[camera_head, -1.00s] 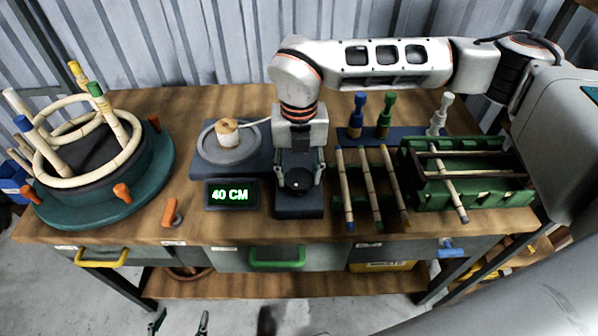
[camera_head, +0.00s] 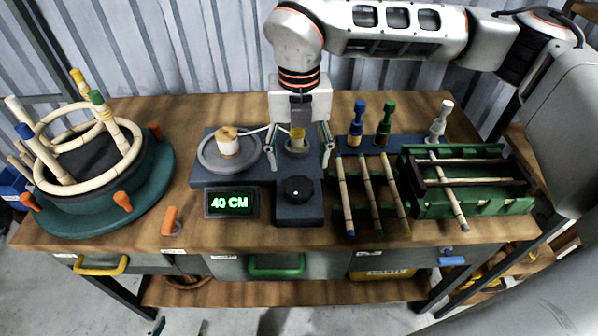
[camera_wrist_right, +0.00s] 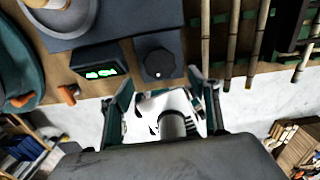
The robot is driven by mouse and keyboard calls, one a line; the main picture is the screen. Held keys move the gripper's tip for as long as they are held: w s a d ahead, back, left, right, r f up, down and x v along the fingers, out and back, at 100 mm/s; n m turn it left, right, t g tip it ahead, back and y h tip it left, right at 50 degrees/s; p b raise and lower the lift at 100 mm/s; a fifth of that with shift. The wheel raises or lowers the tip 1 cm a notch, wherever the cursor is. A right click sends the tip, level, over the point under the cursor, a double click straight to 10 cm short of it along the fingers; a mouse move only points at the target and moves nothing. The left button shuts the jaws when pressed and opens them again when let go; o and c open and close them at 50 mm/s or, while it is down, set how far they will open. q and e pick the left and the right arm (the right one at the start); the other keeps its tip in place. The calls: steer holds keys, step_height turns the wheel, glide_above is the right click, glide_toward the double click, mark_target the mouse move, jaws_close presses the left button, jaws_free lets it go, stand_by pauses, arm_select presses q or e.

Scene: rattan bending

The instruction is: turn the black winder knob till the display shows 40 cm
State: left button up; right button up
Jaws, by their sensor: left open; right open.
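The black winder knob (camera_head: 296,189) sits on the dark blue winder base (camera_head: 300,215). The knob also shows in the right wrist view (camera_wrist_right: 158,64), ahead of the fingertips. The display (camera_head: 231,203) reads 40 CM in green. My right gripper (camera_head: 299,163) is open and empty, above and behind the knob and apart from it. A yellowish guide piece (camera_head: 297,137) shows between its fingers in the head view. My left gripper (camera_head: 180,327) is open at the bottom edge, in front of the table and only partly in view.
A spool (camera_head: 227,141) with a pale strand stands on a grey disc left of the winder. Loose rattan sticks (camera_head: 371,195) and a green rack (camera_head: 470,205) lie to the right. A teal ring form (camera_head: 90,205) with orange clamps stands at the left.

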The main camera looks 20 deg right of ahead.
steer(key=shift+r, duration=2.25)
